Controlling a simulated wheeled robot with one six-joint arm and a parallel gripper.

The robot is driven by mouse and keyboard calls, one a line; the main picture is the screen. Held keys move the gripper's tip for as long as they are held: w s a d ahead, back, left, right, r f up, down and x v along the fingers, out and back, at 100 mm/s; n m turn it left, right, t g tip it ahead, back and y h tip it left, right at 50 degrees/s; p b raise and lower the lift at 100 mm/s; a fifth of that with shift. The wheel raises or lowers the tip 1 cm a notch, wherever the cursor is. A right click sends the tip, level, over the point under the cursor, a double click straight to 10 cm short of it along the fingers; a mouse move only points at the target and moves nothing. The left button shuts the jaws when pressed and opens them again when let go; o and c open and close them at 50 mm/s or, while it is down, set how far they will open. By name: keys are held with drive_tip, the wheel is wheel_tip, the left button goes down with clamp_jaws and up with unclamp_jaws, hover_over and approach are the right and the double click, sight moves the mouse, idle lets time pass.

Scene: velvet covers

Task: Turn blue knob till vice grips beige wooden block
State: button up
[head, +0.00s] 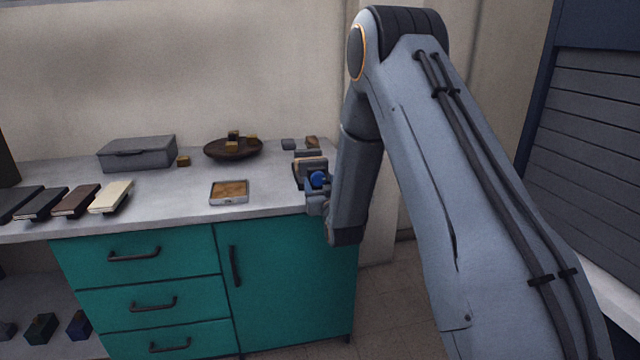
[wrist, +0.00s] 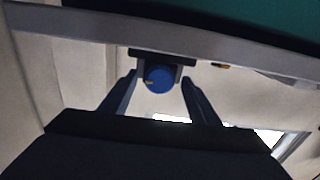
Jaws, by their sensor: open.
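The blue knob (head: 319,179) is on the front of a small dark vice (head: 298,180) near the right end of the counter. The beige wooden block (head: 312,165) shows in the vice, just behind the knob; I cannot tell whether the jaws touch it. My gripper (head: 316,198) is in front of the vice at the counter's front edge. In the wrist view the blue knob (wrist: 159,79) shows between the fingertips of my open gripper (wrist: 160,80), with a gap on each side. The block is hidden in the wrist view.
On the counter (head: 170,205) are a small framed tray (head: 229,192), a brown bowl (head: 233,149) with small blocks, a grey box (head: 138,153) and several books (head: 110,196). A teal cabinet (head: 285,270) is below. Bare counter lies left of the vice.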

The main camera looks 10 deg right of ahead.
drive_tip(key=shift+w, duration=0.15)
drive_tip(key=c, duration=1.1)
drive_tip(key=shift+o, duration=0.2)
drive_tip(key=shift+m, duration=0.4)
drive_tip(key=m, duration=0.2)
drive_tip(key=shift+m+b, duration=0.35)
drive_tip(key=shift+m, duration=0.05)
drive_tip(key=m, duration=0.4)
drive_tip(key=shift+m+b, duration=0.3)
drive_tip(key=shift+b, duration=0.05)
drive_tip(key=m, duration=0.3)
drive_tip(key=shift+m, duration=0.3)
drive_tip(key=shift+m+b, duration=0.5)
drive_tip(key=shift+m, duration=1.5)
